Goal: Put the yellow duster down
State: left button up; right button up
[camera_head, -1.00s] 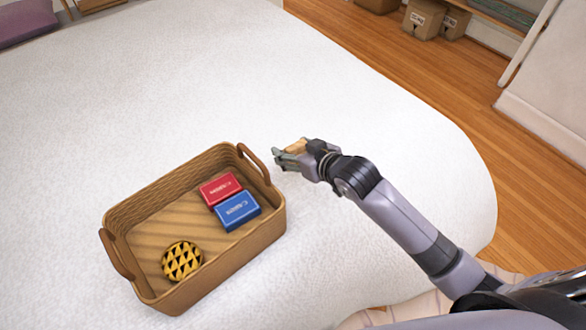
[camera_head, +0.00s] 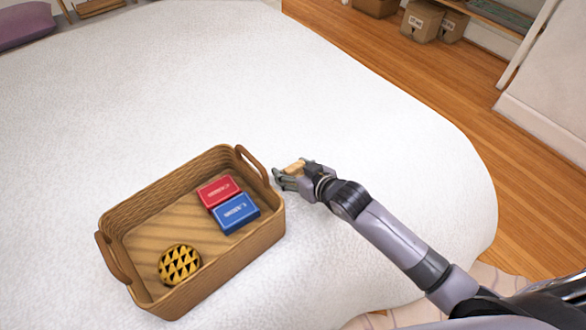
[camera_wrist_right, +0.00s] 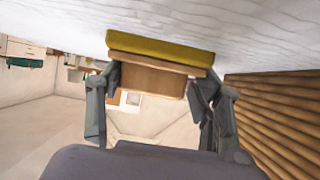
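The yellow duster (camera_wrist_right: 160,48) has a yellow pad and a wooden-looking block. My right gripper (camera_wrist_right: 157,84) is shut on the block, one finger on each side. The pad faces the white bed cover; I cannot tell whether it touches. In the head view my right gripper (camera_head: 288,174) is just right of the wicker basket (camera_head: 227,255), outside it, and a tan part of the duster (camera_head: 295,166) shows above the fingers. My left gripper is not in view.
The basket holds a red box (camera_head: 218,191), a blue box (camera_head: 236,213) and a round yellow-and-black patterned thing (camera_head: 180,264). The white bed (camera_head: 300,75) is clear beyond.

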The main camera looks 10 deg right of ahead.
jog(key=o, duration=0.4)
jog(key=shift+o, duration=0.2)
